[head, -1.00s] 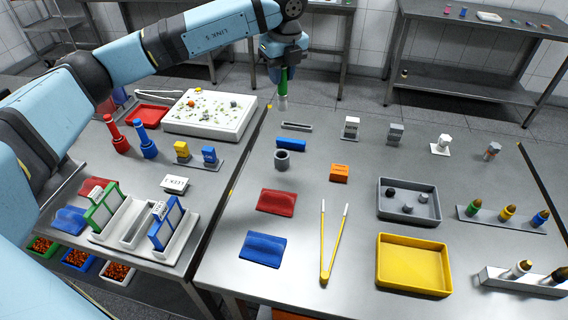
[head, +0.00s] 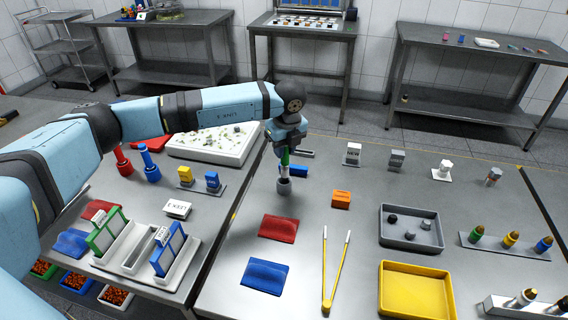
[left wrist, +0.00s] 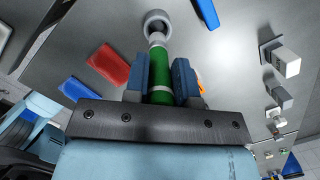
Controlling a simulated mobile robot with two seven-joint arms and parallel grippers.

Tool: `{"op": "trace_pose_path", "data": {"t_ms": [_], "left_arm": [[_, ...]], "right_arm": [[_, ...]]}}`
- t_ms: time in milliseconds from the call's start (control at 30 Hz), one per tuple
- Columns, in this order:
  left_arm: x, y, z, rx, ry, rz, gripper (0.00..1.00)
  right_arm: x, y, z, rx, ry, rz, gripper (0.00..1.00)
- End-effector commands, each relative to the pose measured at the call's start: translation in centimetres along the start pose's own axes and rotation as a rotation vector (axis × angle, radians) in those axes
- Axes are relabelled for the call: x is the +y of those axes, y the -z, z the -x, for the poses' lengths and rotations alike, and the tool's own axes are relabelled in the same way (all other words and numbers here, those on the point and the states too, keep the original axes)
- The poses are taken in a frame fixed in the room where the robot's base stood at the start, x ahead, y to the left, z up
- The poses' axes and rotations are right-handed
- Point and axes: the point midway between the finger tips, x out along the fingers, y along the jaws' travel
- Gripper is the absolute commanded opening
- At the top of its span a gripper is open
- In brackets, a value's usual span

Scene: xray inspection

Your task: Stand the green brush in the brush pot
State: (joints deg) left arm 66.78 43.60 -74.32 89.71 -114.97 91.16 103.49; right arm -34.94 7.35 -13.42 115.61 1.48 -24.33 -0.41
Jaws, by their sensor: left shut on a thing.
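My left gripper (head: 285,152) is shut on the green brush (head: 285,159), which hangs upright with its pale bristle end down. The brush pot (head: 284,186), a small grey cup, stands on the table right below it. In the left wrist view the green brush (left wrist: 160,85) sits between the two blue fingers (left wrist: 160,80). Its pale tip points at the mouth of the brush pot (left wrist: 157,22) and is at or just over the rim; I cannot tell whether it is inside. My right gripper is not in view.
A blue block (head: 293,171) lies close behind the pot, and an orange block (head: 341,199) stands to its right. A red cloth (head: 278,228) and yellow tongs (head: 332,275) lie nearer the front. A grey tray (head: 411,228) is further right.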

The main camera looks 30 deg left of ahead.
Motion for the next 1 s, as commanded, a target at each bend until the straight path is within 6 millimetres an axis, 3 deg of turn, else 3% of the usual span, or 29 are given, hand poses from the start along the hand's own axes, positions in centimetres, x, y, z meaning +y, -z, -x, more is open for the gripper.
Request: {"op": "trace_pose_path", "data": {"t_ms": [167,433,667,700,800,1000], "left_arm": [[0.0,0.2,-1.2,0.001,-0.002,0.000,0.00],[0.0,0.9,-5.3,0.003,-0.003,-0.001,0.00],[0.0,1.0,-5.8,0.002,-0.001,-0.002,0.00],[0.0,1.0,-5.8,0.002,-0.002,-0.002,0.29],[0.0,1.0,-5.8,0.002,-0.001,-0.001,0.50],[0.0,0.9,-5.7,0.001,-0.001,-0.001,0.50]], "right_arm": [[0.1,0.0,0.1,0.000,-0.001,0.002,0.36],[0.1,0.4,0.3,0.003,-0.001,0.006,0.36],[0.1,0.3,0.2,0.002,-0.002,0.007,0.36],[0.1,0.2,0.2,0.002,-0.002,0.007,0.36],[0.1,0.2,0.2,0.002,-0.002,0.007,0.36],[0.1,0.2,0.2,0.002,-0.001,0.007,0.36]]}}
